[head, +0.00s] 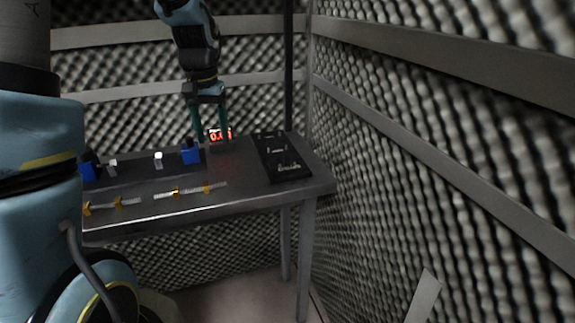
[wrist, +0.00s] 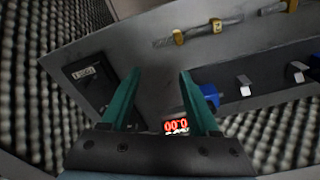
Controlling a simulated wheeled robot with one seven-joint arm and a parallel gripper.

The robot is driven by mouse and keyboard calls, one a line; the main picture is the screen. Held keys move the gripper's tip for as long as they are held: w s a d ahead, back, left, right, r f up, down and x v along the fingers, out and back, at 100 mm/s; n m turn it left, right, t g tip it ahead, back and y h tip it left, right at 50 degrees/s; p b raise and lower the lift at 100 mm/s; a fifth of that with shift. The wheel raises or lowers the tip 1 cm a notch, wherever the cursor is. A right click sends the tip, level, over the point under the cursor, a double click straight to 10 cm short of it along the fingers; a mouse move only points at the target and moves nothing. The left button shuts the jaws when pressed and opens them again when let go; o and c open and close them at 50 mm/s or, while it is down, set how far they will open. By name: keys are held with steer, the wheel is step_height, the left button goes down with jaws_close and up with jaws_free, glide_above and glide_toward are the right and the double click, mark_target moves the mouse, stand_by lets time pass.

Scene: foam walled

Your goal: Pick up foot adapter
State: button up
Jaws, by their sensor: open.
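My gripper (head: 211,138) hangs over the back of the grey table (head: 232,188), its two green fingers apart with nothing between them. The wrist view also shows my gripper (wrist: 158,75) open and empty, above bare tabletop. I cannot tell for sure which item is the foot adapter. Candidates are the small pale pieces in the black tray (head: 264,158) at the right, which also shows in the wrist view (wrist: 92,98), and two small white pieces (head: 158,160) (head: 112,169) at the left of the table. The gripper touches none of them.
A red digital display (head: 219,134) stands just behind the fingers. Blue blocks (head: 190,154) (head: 89,171) stand on the table. Grey strips with yellow clamps (head: 176,190) lie along the front edge. Foam walls (head: 430,150) close in behind and right. The tabletop's right front is bare.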

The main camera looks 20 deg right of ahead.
steer(key=d+r+m, duration=0.2)
steer(key=d+m, duration=0.2)
steer(key=d, duration=1.5)
steer(key=p, duration=0.1)
glide_above(287, 154)
steer(key=shift+g, duration=0.3)
steer(key=f, duration=0.4)
steer(key=shift+w+f, duration=0.2)
steer(key=shift+s+f+p, duration=0.15)
steer(key=shift+f+p, duration=1.25)
steer(key=shift+f, duration=1.75)
jaws_close()
